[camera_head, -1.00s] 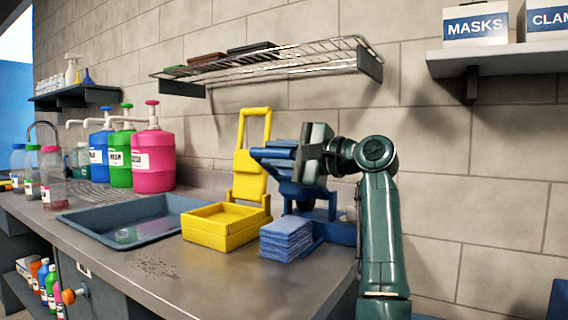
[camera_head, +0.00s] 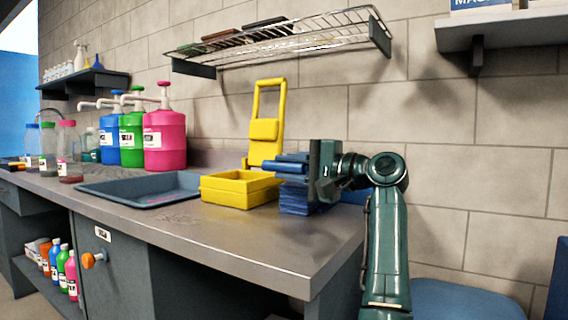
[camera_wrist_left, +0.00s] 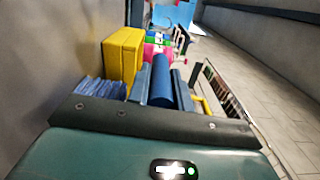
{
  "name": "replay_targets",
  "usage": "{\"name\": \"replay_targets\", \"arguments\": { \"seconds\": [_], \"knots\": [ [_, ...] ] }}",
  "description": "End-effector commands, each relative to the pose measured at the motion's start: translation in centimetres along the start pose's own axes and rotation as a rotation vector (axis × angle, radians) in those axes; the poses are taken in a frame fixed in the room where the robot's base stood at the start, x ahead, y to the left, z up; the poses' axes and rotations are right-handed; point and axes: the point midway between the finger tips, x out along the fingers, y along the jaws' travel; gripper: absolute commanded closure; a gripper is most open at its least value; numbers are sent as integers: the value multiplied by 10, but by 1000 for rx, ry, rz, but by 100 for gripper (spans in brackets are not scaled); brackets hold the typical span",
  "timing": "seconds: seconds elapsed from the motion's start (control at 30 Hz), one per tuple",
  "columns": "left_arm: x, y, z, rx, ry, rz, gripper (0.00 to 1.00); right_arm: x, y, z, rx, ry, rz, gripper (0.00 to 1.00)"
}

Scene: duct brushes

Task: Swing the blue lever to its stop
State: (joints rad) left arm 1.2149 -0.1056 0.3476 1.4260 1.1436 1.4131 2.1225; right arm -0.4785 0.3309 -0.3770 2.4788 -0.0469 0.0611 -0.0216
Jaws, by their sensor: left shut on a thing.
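The blue lever (camera_head: 291,164) shows in the head view as a bar beside the yellow press, low over a stack of blue cloths (camera_head: 298,198). My left gripper (camera_head: 313,168) is shut on it, its arm standing at the right. The gripper hides much of the blue press that carries the lever; a blue part of it (camera_head: 352,196) shows behind my arm. In the left wrist view the lever appears as a blue rounded bar (camera_wrist_left: 161,84) just past the gripper's edge. My right gripper is in neither view.
A yellow press (camera_head: 264,130) with a yellow box (camera_head: 238,190) stands left of the blue press. A grey tray (camera_head: 140,189) and pump bottles (camera_head: 165,140) are further left. A wire shelf (camera_head: 285,42) hangs above. The front of the counter (camera_head: 230,235) is clear.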

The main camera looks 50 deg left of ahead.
Motion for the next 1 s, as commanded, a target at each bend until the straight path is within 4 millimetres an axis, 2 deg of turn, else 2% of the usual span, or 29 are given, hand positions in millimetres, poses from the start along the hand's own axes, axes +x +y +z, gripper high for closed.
{"name": "replay_targets", "arguments": {
  "seconds": [0.43, 0.47, 0.7, 1.0],
  "knots": [
    [-1, 4, -2, 6, -1, 2, 100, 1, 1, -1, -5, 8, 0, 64],
    [-1, 5, -2, 6, -1, 2, 76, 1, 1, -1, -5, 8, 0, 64],
    [0, 3, -2, 4, 0, 2, 57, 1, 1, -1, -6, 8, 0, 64],
    [-4, 2, -2, 3, 0, 1, 57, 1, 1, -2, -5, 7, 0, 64]
  ]
}}
